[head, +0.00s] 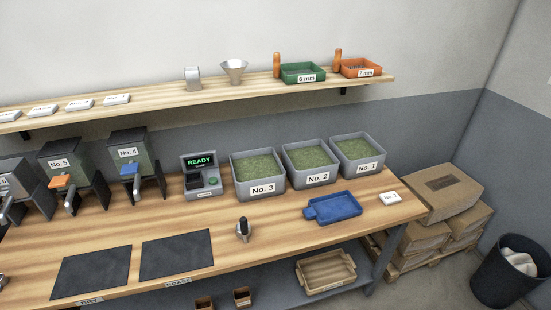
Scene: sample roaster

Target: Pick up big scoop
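I cannot tell for sure which thing is the big scoop. A blue, shallow, tray-like piece (336,208) with a short tab at its left end lies on the right part of the workbench, in front of the bins. A small upright piece with a black handle (243,227) and a pale metal base stands near the bench's front edge, left of the blue piece. Neither of my grippers is in view, and nothing is seen touching these things.
Grey bins No. 3 (262,188), No. 2 (313,180) and No. 1 (366,168) hold green beans behind the blue piece. A READY display unit (201,176) stands left of them. Dark mats (178,256) lie front left. The wall shelf (150,101) overhangs the bench's back.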

